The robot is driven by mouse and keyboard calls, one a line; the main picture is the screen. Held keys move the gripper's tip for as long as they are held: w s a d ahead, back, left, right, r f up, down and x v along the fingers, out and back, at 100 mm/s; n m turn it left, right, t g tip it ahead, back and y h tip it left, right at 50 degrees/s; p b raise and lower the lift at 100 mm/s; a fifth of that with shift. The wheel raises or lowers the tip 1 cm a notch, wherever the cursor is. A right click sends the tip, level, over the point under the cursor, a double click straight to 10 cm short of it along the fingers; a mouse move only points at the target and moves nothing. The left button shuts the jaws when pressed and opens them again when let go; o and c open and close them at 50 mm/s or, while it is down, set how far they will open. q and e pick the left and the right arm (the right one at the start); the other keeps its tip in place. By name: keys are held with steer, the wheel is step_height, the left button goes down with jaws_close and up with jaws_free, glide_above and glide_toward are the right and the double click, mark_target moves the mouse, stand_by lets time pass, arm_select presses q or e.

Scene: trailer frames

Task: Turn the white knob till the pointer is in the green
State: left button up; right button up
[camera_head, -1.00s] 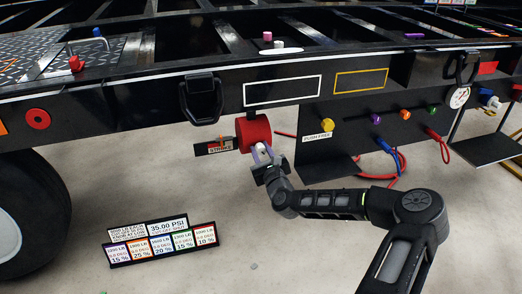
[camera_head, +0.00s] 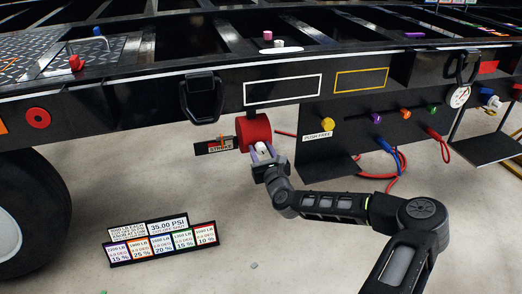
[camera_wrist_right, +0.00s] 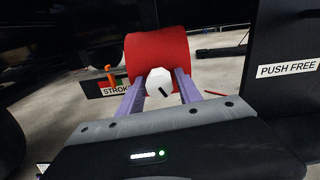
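The white knob (camera_head: 262,148) sits on the front end of a red cylinder (camera_head: 255,131) under the trailer frame. In the right wrist view the knob (camera_wrist_right: 158,82) shows a dark mark on its face. My right gripper (camera_head: 264,156) has its purple fingers on either side of the knob, and they look slightly apart from it. The fingers also show in the wrist view (camera_wrist_right: 158,88). Left of the cylinder is the STROKE gauge (camera_head: 215,147) with an orange pointer (camera_wrist_right: 110,74) and red and green patches. I cannot tell which colour the pointer marks. My left gripper is out of view.
A dark panel with a PUSH FREE label (camera_head: 318,136), a yellow knob (camera_head: 327,124) and coloured hoses stands right of the cylinder. A tire (camera_head: 30,215) is at the left. A label board (camera_head: 162,242) stands on the floor.

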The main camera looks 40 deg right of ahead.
steer(key=shift+o, duration=0.9)
steer(key=shift+s, duration=0.1)
steer(key=p+v, duration=0.2)
steer(key=v, duration=0.5)
steer(key=shift+s+a, duration=0.15)
steer(key=shift+s, duration=0.15)
